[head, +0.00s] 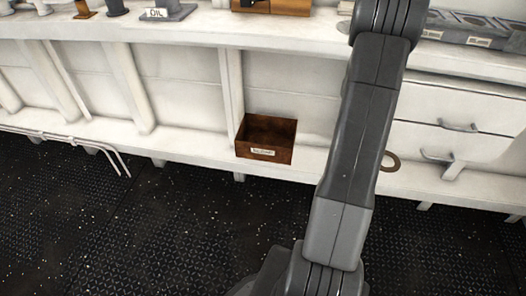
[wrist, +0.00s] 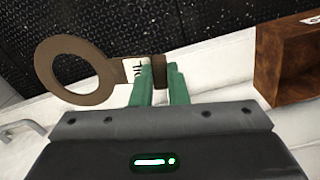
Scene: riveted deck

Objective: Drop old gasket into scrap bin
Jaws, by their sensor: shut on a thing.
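The old gasket (wrist: 76,99) is a flat brown ring with a tab that carries a pale lettered tag. My gripper (wrist: 160,82) has green fingers and is shut on the gasket's tab, with the ring sticking out to the left in the wrist view. In the head view part of the gasket (head: 397,163) shows right of my arm, which hides my gripper. The scrap bin (head: 263,154) is a rusty brown open box with a small label, standing on the low white ledge left of my arm. It also shows at the right edge of the wrist view (wrist: 275,60), apart from the gasket.
A white workbench (head: 200,32) runs above the ledge, with an oil tray (head: 168,12) and other items on it. White drawers (head: 450,125) with handles are at right. A white pipe (head: 60,136) runs along the lower left. The dark deck floor (head: 130,230) is clear.

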